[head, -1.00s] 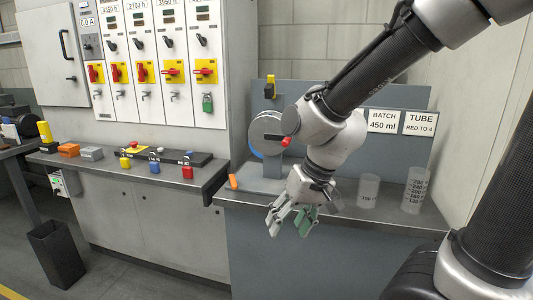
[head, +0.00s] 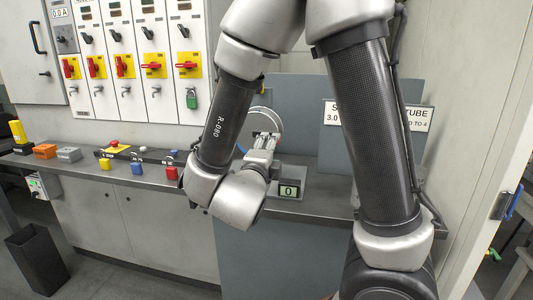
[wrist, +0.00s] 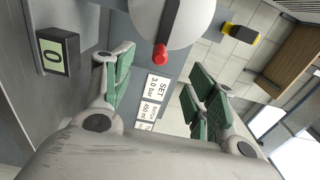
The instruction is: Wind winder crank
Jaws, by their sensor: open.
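The winder is a pale round disc (head: 267,117), partly hidden behind my arm in the head view. In the wrist view the disc (wrist: 175,20) fills the top middle, and the crank's red knob (wrist: 160,55) stands at its lower edge. My gripper (wrist: 163,82) is open, with green-padded fingers left and right of the knob in the picture. The knob appears beyond the fingertips, and nothing is between the pads. In the head view my gripper (head: 264,145) is in front of the disc. A counter display (head: 289,188) reads 0; it also shows in the wrist view (wrist: 55,50).
A grey bench (head: 310,210) lies below the winder. A sign panel (head: 340,112) stands behind, partly covered by my arm. Several padlocks and boxes sit on the left counter (head: 80,172), under red switches. A yellow-black part (wrist: 240,33) is right of the disc.

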